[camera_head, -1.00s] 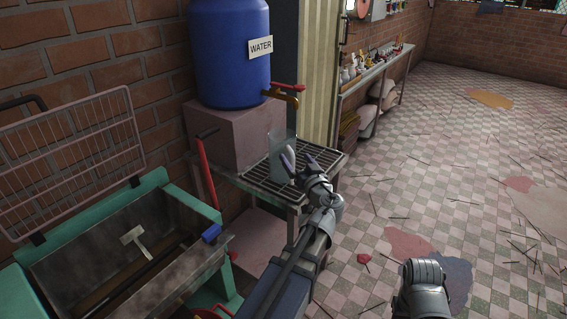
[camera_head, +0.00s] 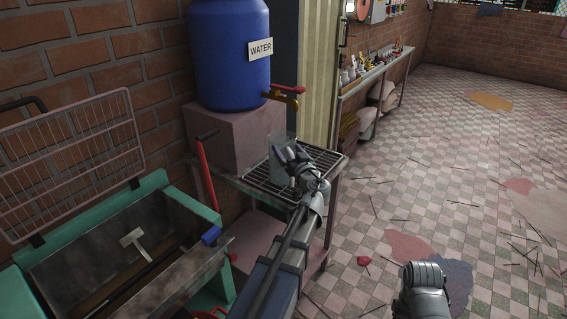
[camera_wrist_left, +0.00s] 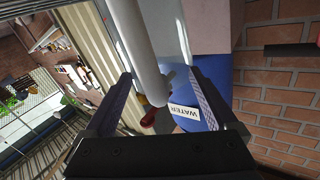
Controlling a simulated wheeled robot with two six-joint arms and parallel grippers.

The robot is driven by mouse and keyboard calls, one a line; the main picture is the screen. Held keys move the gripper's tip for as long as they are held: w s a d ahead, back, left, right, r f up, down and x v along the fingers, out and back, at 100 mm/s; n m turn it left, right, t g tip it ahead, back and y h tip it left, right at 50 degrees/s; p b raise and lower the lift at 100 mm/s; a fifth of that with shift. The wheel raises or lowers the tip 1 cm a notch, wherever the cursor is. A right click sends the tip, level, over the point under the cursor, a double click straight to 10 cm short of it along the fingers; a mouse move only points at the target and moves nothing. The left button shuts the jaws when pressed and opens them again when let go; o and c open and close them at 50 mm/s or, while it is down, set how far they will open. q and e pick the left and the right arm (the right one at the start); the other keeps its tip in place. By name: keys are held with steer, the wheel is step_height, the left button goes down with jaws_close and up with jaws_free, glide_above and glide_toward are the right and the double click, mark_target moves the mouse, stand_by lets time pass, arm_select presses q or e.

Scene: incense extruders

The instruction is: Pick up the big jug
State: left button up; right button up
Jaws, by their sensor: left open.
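The big jug (camera_head: 277,171) is a clear, pale container standing upright on the metal grate of a small stand, below the tap. My left gripper (camera_head: 287,153) is open at the jug's near side and hides part of it. In the left wrist view a thick pale upright bar of the jug, apparently its handle (camera_wrist_left: 143,50), lies between the two open fingers (camera_wrist_left: 160,88). The clear body shows behind it. I cannot tell whether a finger touches it. My right gripper is not in view; only a grey part of my right arm shows at bottom right.
A blue water barrel (camera_head: 229,55) with a brass, red-handled tap (camera_head: 284,93) stands on a pink block (camera_head: 222,140) behind the grate (camera_head: 258,181). A green-framed trough (camera_head: 115,250) with a red lever (camera_head: 206,176) is at left. The tiled floor at right is mostly open, with scattered sticks.

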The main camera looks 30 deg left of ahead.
arm_select(q)
jaws_close()
stand_by(0.6)
stand_by(0.7)
